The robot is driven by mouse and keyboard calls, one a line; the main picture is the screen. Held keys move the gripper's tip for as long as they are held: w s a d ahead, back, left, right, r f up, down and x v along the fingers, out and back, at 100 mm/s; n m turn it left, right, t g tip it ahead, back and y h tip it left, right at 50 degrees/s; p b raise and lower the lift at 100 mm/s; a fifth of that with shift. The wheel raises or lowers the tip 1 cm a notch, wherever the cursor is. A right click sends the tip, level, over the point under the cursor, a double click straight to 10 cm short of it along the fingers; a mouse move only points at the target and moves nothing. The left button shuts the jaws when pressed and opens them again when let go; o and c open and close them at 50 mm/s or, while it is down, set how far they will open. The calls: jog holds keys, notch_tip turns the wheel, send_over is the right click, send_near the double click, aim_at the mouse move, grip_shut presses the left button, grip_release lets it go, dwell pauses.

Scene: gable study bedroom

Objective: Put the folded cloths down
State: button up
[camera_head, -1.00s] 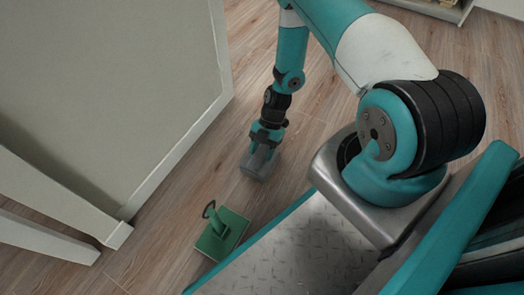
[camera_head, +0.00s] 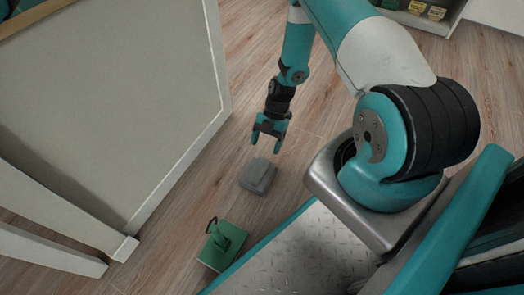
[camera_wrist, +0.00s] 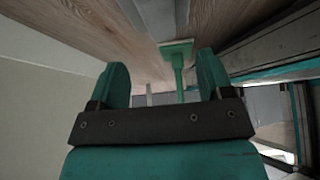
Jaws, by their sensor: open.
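The folded cloths (camera_head: 257,176) form a small grey stack that lies flat on the wooden floor in the head view. My gripper (camera_head: 267,146) is just beyond the stack in that picture, with its fingers apart and nothing between them. A strip of floor shows between the fingertips and the cloths. In the wrist view my gripper (camera_wrist: 162,72) also shows two spread teal fingers with an empty gap. I cannot make out the cloths for certain in the wrist view.
A pale panel (camera_head: 110,100) bounds the left. A shelf (camera_head: 420,18) stands at the top right. Floor beyond my gripper is clear.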

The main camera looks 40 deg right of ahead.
jog(key=w+a+r+m+h, duration=0.1)
jog(key=w+r, duration=0.1)
jog(key=r, duration=0.5)
jog(key=w+a+r+m, duration=0.2)
jog(key=w+r, duration=0.1)
jog(key=r, duration=0.4)
jog(key=s+a+r+m+t, duration=0.1)
jog(key=a+r+m, duration=0.1)
jog(key=a+r, duration=0.35)
jog(key=s+a+r+m, duration=0.1)
jog(key=a+r+m, duration=0.1)
jog(key=r, duration=0.7)
jog(key=s+a+r+m, duration=0.4)
jog(key=s+a+r, duration=0.1)
jog(key=s+r, duration=0.3)
jog(key=s+a+r+m+t+h, duration=0.1)
jog(key=s+a+r+m, duration=0.3)
jog(key=s+r, duration=0.4)
jog(key=shift+s+a+p, duration=0.35)
jog(key=shift+s+p, duration=0.05)
jog(key=shift+s, duration=0.65)
notch_tip(320, 180, up, 51)
jog(key=p, duration=5)
jog(key=shift+f, duration=0.2)
